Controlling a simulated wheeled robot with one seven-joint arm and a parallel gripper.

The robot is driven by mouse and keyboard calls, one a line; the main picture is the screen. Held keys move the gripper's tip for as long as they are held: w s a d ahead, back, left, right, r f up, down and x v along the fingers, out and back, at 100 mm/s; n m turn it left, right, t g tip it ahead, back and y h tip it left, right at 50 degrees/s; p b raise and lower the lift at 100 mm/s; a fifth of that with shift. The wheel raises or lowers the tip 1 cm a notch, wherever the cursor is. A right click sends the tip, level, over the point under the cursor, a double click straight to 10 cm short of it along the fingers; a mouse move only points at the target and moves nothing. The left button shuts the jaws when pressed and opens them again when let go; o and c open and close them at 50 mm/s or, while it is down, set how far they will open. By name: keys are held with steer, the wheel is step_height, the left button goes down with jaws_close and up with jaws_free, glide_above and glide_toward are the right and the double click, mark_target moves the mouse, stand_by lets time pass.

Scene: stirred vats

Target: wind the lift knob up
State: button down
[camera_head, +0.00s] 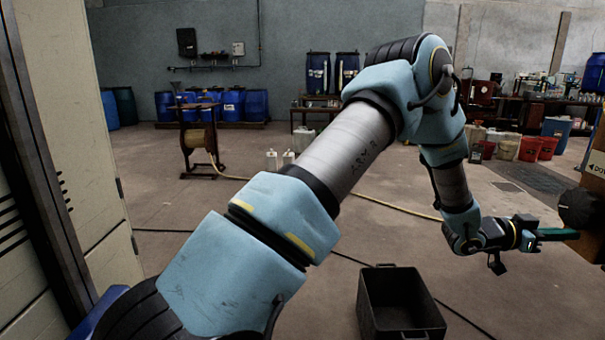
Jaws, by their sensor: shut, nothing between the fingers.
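A large black round knob (577,208), which looks like the lift knob, is at the right edge on a brown unit (568,248). My gripper (572,235) reaches in from the left with its green fingers shut and empty. The fingertips are just below the knob in the picture, close to the brown unit. I cannot tell whether they touch the knob or the unit. The knob's far side is cut off or hidden.
A black open bin (400,305) stands on the floor below my forearm. A yellow hose and a dark cable cross the floor. A tall pale cabinet (70,150) is close on the left. Blue drums (232,105) stand at the back wall.

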steer(key=shift+w, duration=0.3)
steer(key=shift+w+b, duration=0.35)
steer(key=shift+b, duration=0.05)
steer(key=shift+w+d, duration=0.1)
steer(key=shift+w, duration=0.25)
steer(key=shift+w+b, duration=0.3)
steer(key=shift+w, duration=0.4)
steer(key=a, duration=0.6)
steer(key=shift+w+f+b, duration=0.25)
steer(key=shift+f+b, duration=0.1)
steer(key=shift+f, duration=0.05)
